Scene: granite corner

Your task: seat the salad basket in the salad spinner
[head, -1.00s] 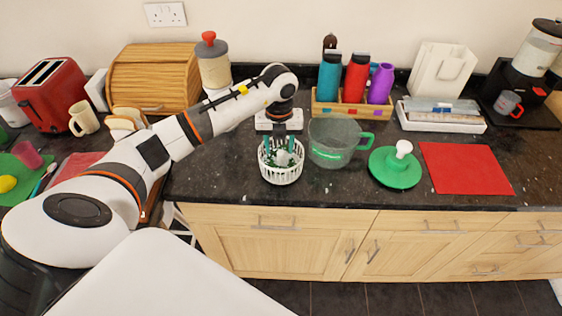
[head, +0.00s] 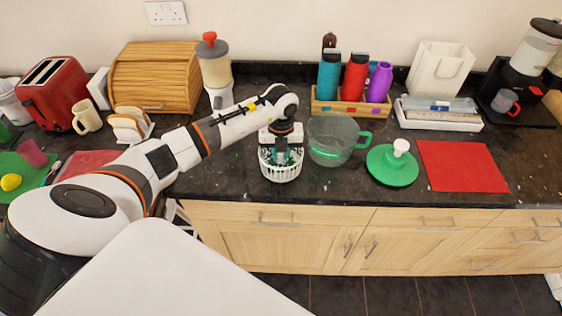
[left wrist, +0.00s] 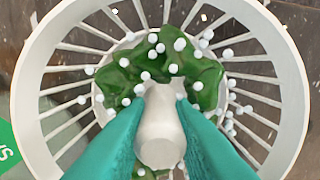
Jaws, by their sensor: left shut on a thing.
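The white slatted salad basket (head: 281,173) stands near the counter's front edge, left of the spinner bowl. In the left wrist view the basket (left wrist: 292,75) surrounds green leaves with small white balls and a white central post (left wrist: 160,128). My left gripper (head: 281,156) reaches down into the basket; its teal fingers (left wrist: 160,140) are shut on the post. The salad spinner (head: 331,142) is a clear bowl with a green handle, just right of the basket. Its green lid (head: 393,167) with a white knob lies further right. My right gripper is not in view.
A wooden rack of bottles (head: 351,107) stands behind the bowl. A red mat (head: 462,167) lies right of the lid. A blender-like jar (head: 213,65) and a bread bin (head: 155,77) stand at the back left, a toast rack (head: 131,124) nearer.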

